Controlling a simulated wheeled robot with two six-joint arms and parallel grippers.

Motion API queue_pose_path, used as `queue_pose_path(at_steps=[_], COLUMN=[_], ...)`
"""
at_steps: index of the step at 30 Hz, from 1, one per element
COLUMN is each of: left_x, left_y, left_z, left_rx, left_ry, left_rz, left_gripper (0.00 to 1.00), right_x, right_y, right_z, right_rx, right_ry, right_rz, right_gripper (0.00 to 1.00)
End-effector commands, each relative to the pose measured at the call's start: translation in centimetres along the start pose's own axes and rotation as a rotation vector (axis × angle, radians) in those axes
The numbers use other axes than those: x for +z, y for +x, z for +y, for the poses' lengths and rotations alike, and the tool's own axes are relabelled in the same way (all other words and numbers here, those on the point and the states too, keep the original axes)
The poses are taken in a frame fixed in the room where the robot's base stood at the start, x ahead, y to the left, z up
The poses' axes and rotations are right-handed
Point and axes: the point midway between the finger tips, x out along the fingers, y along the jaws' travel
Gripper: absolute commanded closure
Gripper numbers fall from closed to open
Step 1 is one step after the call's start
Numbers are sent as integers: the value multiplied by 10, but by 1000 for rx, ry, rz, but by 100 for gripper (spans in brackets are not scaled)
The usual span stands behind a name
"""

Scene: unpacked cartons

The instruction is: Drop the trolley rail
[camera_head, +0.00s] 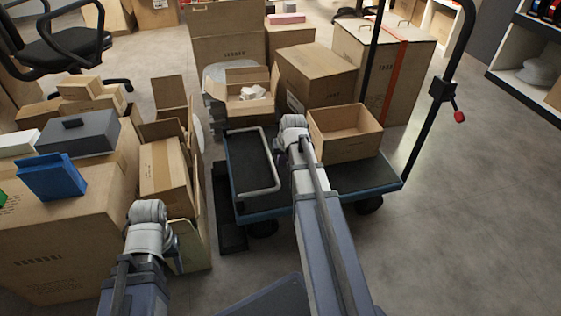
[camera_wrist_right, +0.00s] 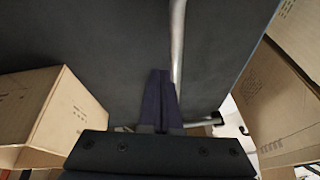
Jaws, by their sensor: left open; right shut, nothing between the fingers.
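The trolley rail (camera_head: 272,160) is a pale metal loop at the left end of the blue-edged trolley (camera_head: 330,203). I cannot tell whether it stands up or lies folded. My right gripper (camera_head: 295,126) is over the trolley, just right of the rail; its fingers are hidden in the head view. In the right wrist view my right gripper (camera_wrist_right: 160,75) is shut and empty. There the rail (camera_wrist_right: 177,40) runs beside the fingertips against the dark deck; contact is unclear. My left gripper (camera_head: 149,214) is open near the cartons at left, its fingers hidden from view.
An open carton (camera_head: 346,133) stands on the trolley to the right of my right gripper. The trolley's black push handle (camera_head: 428,120) rises at right. Stacked cartons (camera_head: 60,235) crowd the left, and tall cartons (camera_head: 225,40) stand behind. The floor at right (camera_head: 470,210) is clear.

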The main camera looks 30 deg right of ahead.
Motion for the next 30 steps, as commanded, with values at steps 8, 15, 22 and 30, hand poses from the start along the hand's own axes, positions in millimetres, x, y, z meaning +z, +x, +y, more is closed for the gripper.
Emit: queue_pose_path(at_steps=[8, 15, 22, 30], left_x=[0, 0, 2, 3], left_y=[0, -5, -37, -64], left_z=[0, 0, -4, -6], left_rx=[0, 0, 0, 0], left_ry=[0, 0, 0, 0], left_rz=[0, 0, 0, 0], left_gripper=[50, 50, 50, 50], right_x=[0, -2, -13, -14], right_y=[0, -5, -34, -67], right_z=[0, -1, -7, 30], right_rx=[0, 0, 0, 1], right_ry=[0, 0, -2, 2], right_rz=[0, 0, 0, 0], right_gripper=[100, 100, 100, 100])
